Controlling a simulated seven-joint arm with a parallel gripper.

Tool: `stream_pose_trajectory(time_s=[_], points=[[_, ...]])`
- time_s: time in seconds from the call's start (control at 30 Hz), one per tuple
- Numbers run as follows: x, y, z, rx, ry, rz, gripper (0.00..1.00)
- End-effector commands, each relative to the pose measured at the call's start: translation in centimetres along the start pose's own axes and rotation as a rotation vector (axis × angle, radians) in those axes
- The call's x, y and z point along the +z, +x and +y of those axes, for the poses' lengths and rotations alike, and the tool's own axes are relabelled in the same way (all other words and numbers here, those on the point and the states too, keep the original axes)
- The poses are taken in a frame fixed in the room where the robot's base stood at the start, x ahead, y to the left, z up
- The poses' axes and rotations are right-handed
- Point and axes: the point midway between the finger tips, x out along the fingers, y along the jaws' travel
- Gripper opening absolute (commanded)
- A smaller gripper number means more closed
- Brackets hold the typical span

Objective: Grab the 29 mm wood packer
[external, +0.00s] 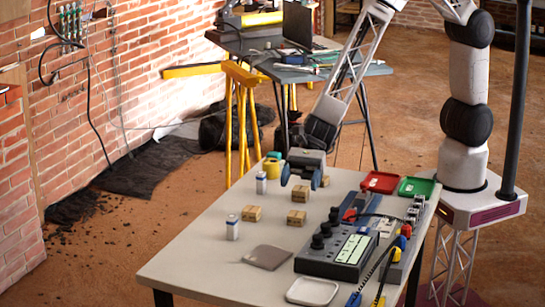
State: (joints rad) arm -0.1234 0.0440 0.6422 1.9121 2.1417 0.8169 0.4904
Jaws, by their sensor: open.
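Several small light-brown wooden blocks, which look like the packers, lie on the pale table (195,262). One block (252,213) is left of centre, one (297,217) is near the middle, and one (300,193) is just behind that. Another small block (324,181) shows beside my gripper. The sizes marked on them are too small to read, so I cannot tell which is the 29 mm one. My gripper (302,178) is over the back part of the table, pointing down, open, with nothing visible between its fingers. It is near the rear block; the exact gap is unclear.
Two white bottles (232,228) (261,183) stand at the left. A black knobbed device (337,253) with cables fills the right front. A brown plate (268,257) and white tray (312,291) lie in front. Red (380,182) and green (416,187) trays are at the back right.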

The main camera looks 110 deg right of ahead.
Motion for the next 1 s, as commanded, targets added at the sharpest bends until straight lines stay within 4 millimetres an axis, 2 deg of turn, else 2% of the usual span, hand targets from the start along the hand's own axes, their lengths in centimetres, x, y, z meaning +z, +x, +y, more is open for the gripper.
stream_pose_trajectory(time_s=[0.33, 0.83, 1.0], points=[[-2.7, 1.1, 0.0, 0.001, 0.001, 0.002, 0.74], [-3.3, 1.4, 0.0, 0.001, 0.0, 0.001, 0.74], [-4.4, 1.8, 0.0, 0.001, 0.001, 0.001, 0.74]])
